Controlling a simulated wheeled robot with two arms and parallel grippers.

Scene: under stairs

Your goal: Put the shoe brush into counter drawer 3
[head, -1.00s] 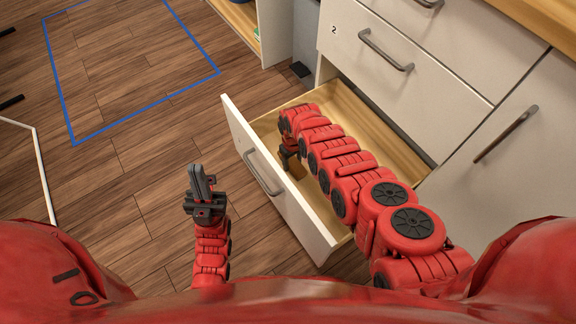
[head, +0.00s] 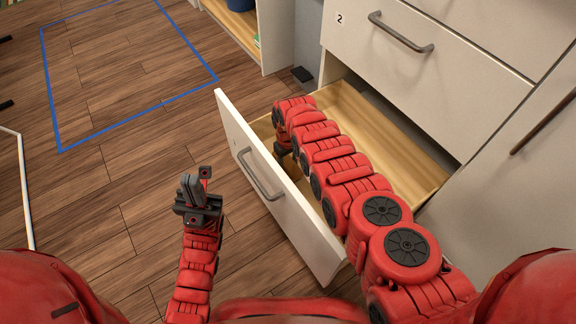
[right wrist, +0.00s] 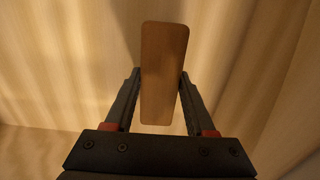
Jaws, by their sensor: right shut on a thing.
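The shoe brush (right wrist: 163,75) is a plain brown wooden block in the right wrist view. My right gripper (right wrist: 160,88) is shut on it, with one finger at each side. In the head view my right arm reaches into the open drawer (head: 395,135), which sits below the drawer marked 2. My right gripper (head: 284,150) is low behind the drawer's white front panel (head: 270,185), which hides most of the brush. I cannot tell whether the brush touches the drawer bottom. My left gripper (head: 196,186) is over the floor, left of the drawer; its finger gap is unclear.
The closed drawer marked 2 (head: 415,70) is above the open one. A cabinet door (head: 510,190) with a dark handle is at the right. A blue taped outline (head: 130,105) marks the wooden floor, which is clear left of the drawer.

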